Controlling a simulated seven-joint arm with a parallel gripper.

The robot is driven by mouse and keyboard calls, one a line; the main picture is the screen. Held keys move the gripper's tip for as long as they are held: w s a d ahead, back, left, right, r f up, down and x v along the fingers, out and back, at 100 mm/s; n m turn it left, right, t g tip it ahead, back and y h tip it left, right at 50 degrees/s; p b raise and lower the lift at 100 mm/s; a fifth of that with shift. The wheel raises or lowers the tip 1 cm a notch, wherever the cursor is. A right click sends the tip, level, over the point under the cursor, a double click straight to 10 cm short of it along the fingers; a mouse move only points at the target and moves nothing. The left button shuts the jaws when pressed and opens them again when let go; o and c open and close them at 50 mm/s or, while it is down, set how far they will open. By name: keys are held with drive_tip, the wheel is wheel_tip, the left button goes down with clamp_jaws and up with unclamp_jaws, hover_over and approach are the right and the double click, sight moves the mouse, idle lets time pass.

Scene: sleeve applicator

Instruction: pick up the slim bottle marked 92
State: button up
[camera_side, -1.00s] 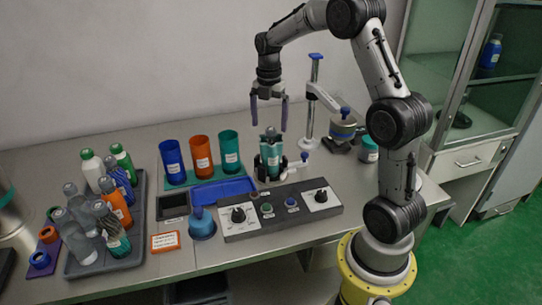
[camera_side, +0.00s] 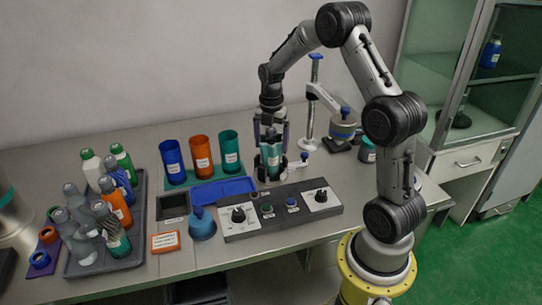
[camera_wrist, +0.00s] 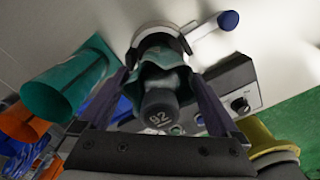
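The slim bottle marked 92 (camera_wrist: 160,108) shows its dark grey cap, with the number on it, in the middle of the wrist view. Teal sleeve material (camera_wrist: 157,78) surrounds it below the cap and hides most of its body. In the side view the teal-wrapped bottle (camera_side: 271,160) stands upright in a dark holder (camera_side: 260,172) behind the control panel. My gripper (camera_side: 271,142) points down over it, with one finger on each side. In the wrist view the fingers are apart, with gaps between them and the cap, so my gripper (camera_wrist: 160,95) is open.
Blue, orange and teal cups (camera_side: 201,157) stand left of the holder. A blue tray (camera_side: 222,191) and a control panel with knobs (camera_side: 282,210) lie in front. A post stand (camera_side: 313,100) rises close on the right. A rack of several bottles (camera_side: 75,268) is at far left.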

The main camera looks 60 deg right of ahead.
clamp_jaws()
drive_tip(key=shift+r, duration=0.1)
drive_tip(key=shift+w+r, duration=0.1)
drive_tip(key=shift+r, duration=0.05)
